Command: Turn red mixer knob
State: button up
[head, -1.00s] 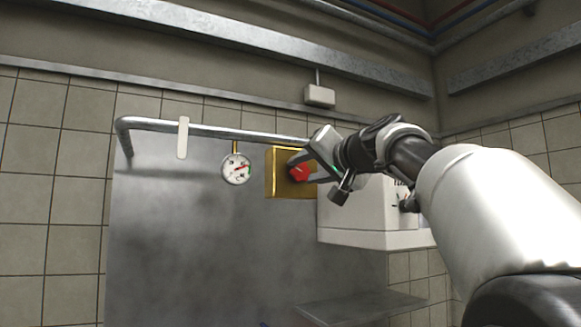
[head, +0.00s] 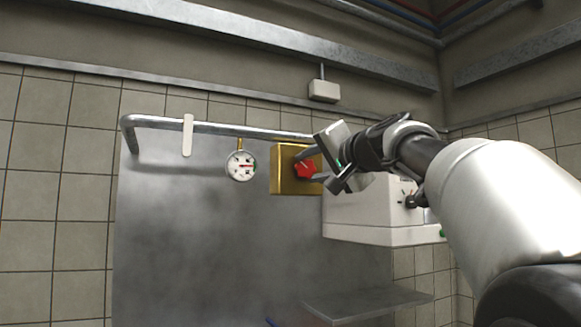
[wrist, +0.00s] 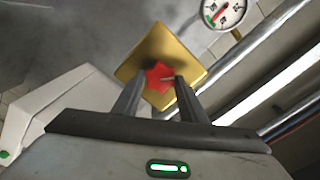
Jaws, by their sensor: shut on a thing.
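The red mixer knob (head: 304,169) is a lobed knob with a pale mark on the front of a gold box (head: 283,181). In the wrist view the red knob (wrist: 158,76) sits between the two finger ends, with the gold box (wrist: 185,52) behind it looking like a tilted diamond. My gripper (head: 315,166) reaches in from the right at the knob and is rolled over. Its fingers (wrist: 158,84) are shut on the knob, one on each side. The finger ends partly cover the knob's sides.
A round dial gauge (head: 241,166) hangs left of the box, below a metal rail (head: 220,129). A white machine (head: 365,212) stands close on the right, beneath my arm. A metal shelf (head: 368,303) is below. The steel panel at left is bare.

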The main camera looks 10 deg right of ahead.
jog(key=o, duration=1.1)
jog(key=shift+c, duration=0.2)
jog(key=b+v, duration=0.5)
jog(key=v, duration=1.2)
jog(key=shift+s, duration=0.2)
jog(key=shift+d, duration=0.1)
